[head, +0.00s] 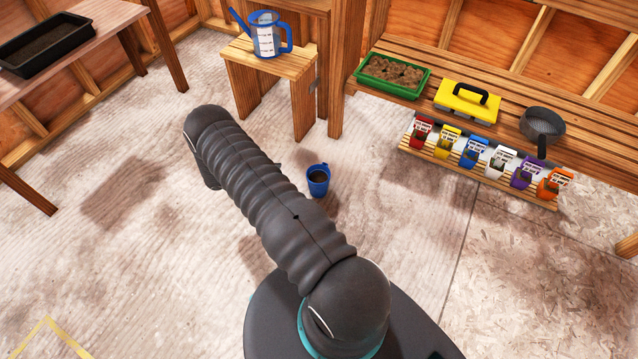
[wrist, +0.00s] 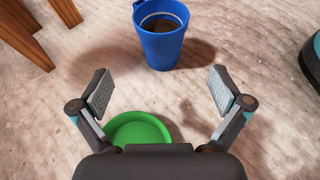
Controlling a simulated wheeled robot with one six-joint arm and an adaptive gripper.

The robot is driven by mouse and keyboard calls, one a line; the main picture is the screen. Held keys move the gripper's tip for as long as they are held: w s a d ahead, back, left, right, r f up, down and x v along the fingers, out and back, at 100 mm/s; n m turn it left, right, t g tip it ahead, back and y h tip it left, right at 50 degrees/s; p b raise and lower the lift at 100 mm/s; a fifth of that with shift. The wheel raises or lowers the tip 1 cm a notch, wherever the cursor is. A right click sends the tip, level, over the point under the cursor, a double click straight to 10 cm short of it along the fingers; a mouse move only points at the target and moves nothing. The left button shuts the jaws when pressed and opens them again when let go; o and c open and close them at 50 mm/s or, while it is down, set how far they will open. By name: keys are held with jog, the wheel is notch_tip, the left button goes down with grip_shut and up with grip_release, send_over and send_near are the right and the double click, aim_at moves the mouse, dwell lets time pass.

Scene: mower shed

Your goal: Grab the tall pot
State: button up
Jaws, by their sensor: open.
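A tall blue pot (head: 318,186) with dark soil inside stands upright on the floor, in front of the small wooden stool. In the wrist view the blue pot (wrist: 160,50) stands beyond my gripper, near the top of the picture. My gripper (wrist: 160,92) is open and empty, its two pads wide apart and pointing towards the pot without touching it. A green round dish or pot (wrist: 138,130) lies below the gripper, partly hidden by the gripper body. In the head view my arm hides the gripper.
A blue watering can (head: 266,38) stands on the wooden stool (head: 272,62). A rack of colourful packets (head: 474,152) hangs in front.

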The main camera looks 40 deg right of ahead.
send_near(318, 179)
jog(key=s+d, duration=0.1)
jog(key=d, duration=0.2)
jog(key=shift+a+f+p+x, duration=0.1)
jog(key=shift+f+p+x, duration=0.1)
jog(key=shift+x, duration=0.85)
jog(key=shift+a+f+p+x, duration=0.1)
jog(key=shift+f+p+x, duration=0.05)
jog(key=shift+x, duration=0.95)
jog(key=shift+a+f+p+x, duration=0.1)
jog(key=shift+f+p+x, duration=0.1)
jog(key=shift+x, duration=0.85)
jog(key=shift+s, duration=0.1)
jog(key=c, duration=1)
jog(key=shift+c, duration=0.2)
jog(key=shift+r, duration=0.15)
